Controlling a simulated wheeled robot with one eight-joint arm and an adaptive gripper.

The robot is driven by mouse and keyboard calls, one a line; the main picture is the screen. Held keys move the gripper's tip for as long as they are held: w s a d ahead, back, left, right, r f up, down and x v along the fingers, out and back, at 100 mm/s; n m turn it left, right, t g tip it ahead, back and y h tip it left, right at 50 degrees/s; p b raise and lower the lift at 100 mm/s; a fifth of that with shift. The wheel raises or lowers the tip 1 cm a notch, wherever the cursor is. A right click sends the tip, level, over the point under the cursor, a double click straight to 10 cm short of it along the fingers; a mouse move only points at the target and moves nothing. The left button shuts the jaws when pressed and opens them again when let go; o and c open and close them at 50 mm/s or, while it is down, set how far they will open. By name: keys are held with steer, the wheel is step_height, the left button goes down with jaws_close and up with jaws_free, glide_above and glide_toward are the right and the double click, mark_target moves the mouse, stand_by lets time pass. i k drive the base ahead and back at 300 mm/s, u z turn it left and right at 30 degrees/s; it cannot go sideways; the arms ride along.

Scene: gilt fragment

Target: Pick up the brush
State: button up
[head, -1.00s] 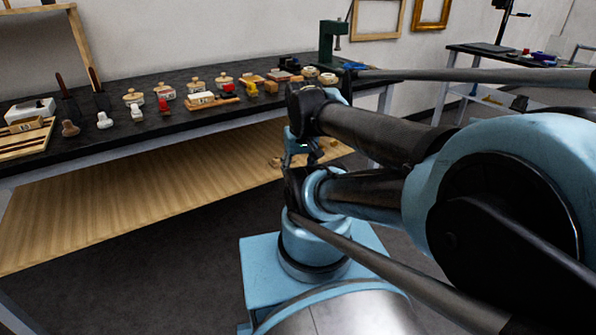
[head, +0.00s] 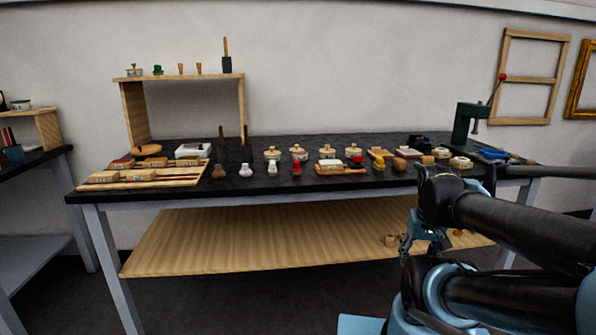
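I cannot single out the brush for certain at this size. A dark block with an upright wooden handle (head: 227,55) stands on the small wooden shelf at the back left. Two tall dark tools (head: 221,152) (head: 245,148) stand upright on the black worktop. My gripper (head: 413,243) is small and partly hidden by my own arm at the right, in front of the table and below its top. It is apart from these tools, and its fingers are too unclear to judge.
The black worktop (head: 340,144) holds several stamps and small blocks along its front, a wooden board (head: 190,178) at left and a green press (head: 468,125) at right. A wooden lower shelf (head: 250,235) lies below. Another table (head: 40,158) stands at far left.

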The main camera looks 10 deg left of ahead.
mark_target(297, 169)
steer(key=k, duration=1.2)
steer(key=z, duration=0.25)
steer(key=i, duration=1.6)
steer(key=u, duration=0.4)
